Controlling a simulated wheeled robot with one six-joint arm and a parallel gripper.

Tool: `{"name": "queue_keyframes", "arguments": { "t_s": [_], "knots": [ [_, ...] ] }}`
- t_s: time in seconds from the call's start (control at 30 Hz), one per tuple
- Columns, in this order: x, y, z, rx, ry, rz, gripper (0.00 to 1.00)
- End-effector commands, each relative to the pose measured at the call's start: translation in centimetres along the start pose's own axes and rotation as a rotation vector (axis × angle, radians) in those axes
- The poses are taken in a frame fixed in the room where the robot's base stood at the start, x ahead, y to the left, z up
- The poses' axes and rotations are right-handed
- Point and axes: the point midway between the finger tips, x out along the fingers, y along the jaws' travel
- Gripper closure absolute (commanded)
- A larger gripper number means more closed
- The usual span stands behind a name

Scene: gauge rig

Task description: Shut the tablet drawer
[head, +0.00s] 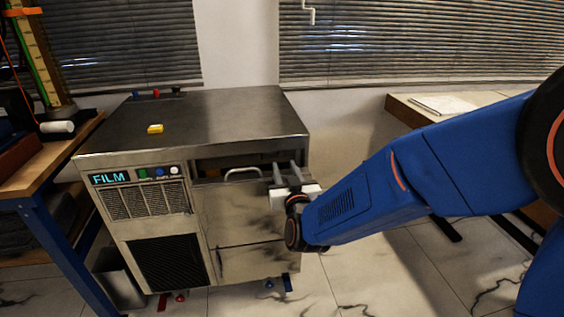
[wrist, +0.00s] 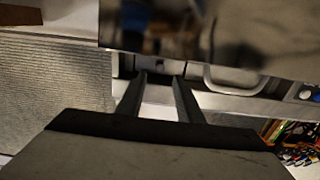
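The tablet drawer appears to be the upper right part of the steel cabinet, with a curved metal handle (head: 243,172); the handle also shows in the wrist view (wrist: 235,80). A dark gap lies above the handle, under the cabinet top. How far the drawer stands out is hard to tell. My gripper (head: 286,167) is at the cabinet's front right, to the right of the handle and apart from it. In the wrist view its fingers (wrist: 160,76) are apart with nothing held between them. Whether the fingertips touch the drawer front is unclear.
The cabinet top (head: 215,110) bears a small yellow block (head: 155,129). A lit FILM panel (head: 109,178) and buttons are at the front left. A wooden bench (head: 45,160) stands left, a pale table (head: 420,112) right. A bin (head: 118,285) is on the floor.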

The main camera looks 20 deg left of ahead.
Motion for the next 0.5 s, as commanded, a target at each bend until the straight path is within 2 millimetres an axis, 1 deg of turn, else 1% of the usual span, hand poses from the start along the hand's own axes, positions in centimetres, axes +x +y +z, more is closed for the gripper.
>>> {"name": "queue_keyframes", "arguments": {
  "t_s": [0.03,0.3,0.5],
  "knots": [
    [-1.1,-0.1,0.0,0.0,0.0,-0.002,0.67],
    [-6.5,-0.1,0.0,0.0,0.001,-0.002,0.67],
    [-9.4,-0.1,0.0,-0.001,0.0,-0.001,0.67]
  ]
}}
